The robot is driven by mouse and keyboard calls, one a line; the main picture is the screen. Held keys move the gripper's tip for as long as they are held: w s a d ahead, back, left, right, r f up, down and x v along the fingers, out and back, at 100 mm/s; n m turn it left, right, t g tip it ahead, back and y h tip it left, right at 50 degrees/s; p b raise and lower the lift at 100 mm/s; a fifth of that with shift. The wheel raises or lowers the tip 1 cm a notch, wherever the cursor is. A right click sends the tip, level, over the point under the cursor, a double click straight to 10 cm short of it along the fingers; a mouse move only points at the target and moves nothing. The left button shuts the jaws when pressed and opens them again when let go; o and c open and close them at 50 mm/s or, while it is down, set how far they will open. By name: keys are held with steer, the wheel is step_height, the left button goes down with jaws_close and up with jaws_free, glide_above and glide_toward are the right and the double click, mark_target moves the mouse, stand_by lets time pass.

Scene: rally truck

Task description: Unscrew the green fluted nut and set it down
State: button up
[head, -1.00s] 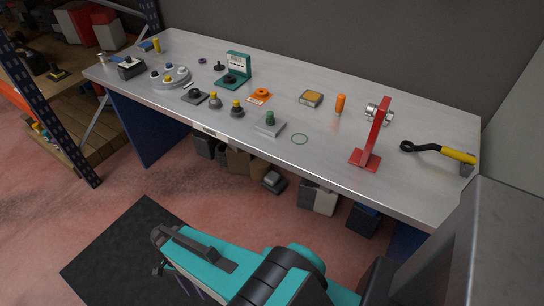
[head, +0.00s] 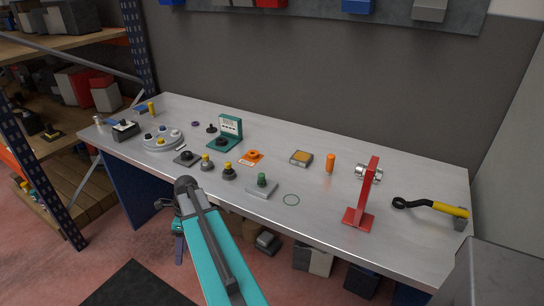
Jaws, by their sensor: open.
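The green fluted nut (head: 262,179) stands upright on a flat grey block (head: 262,191) near the front edge of the bench, in the head view. It is small, so I cannot see its thread. A thin green ring outline (head: 291,199) lies on the bench top just right of the block. My teal arm reaches up from the bottom of the view. My gripper (head: 178,235) hangs below the arm's far end, in front of the bench edge, left of the nut and apart from it. It is open, small and partly hidden by the arm.
A red stand (head: 363,195) and a yellow-handled wrench (head: 432,207) are to the right. Bare bench top lies around the green ring. A shelf rack (head: 142,52) stands at left.

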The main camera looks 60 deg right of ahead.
steer(key=d+r+m+t, duration=0.2)
steer(key=d+r, duration=0.6)
steer(key=d, duration=0.2)
step_height(320, 180, up, 17)
steer(key=m+t+h, duration=0.3)
steer(key=m+h, duration=0.1)
glide_above(262, 174)
steer(key=a, duration=0.4)
steer(key=s+d+r, duration=0.3)
steer(key=s, duration=0.2)
steer(key=shift+d+m+h, duration=0.3)
steer(key=shift+m, duration=0.1)
steer(key=shift+s, duration=0.1)
steer(key=shift+p+x, duration=1.4)
steer(key=shift+x, duration=5.5)
steer(key=shift+s, duration=0.15)
